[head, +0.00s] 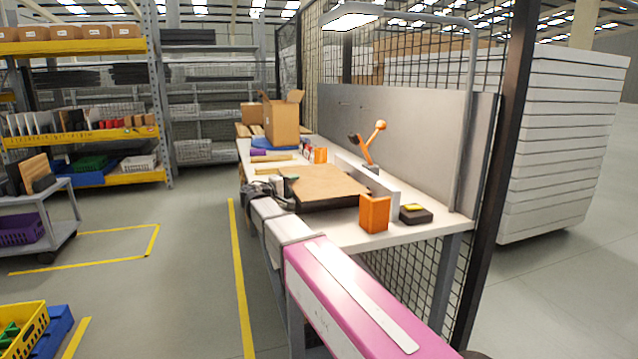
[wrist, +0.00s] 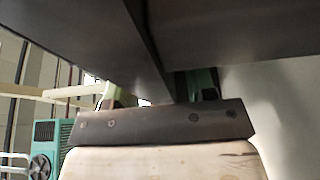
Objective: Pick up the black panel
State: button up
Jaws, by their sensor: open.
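In the head view my gripper (head: 284,187) is at the left end of a dark slab (head: 325,202) with a light wood top (head: 322,182), lying on the workbench. Whether it touches the slab is unclear. In the wrist view my two greenish fingertips (wrist: 160,92) are apart, partly hidden by a dark plate with screws. Dark flat surfaces (wrist: 230,35) fill the top of that view, close to the fingers. I cannot tell for certain which is the black panel.
The workbench (head: 345,237) holds an orange block (head: 374,213), a small black and yellow item (head: 415,213) and cardboard boxes (head: 281,120). A grey backboard (head: 420,140) and mesh fence stand behind. The floor to the left is open.

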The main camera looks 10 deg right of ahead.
grip_shut()
dwell(1.4)
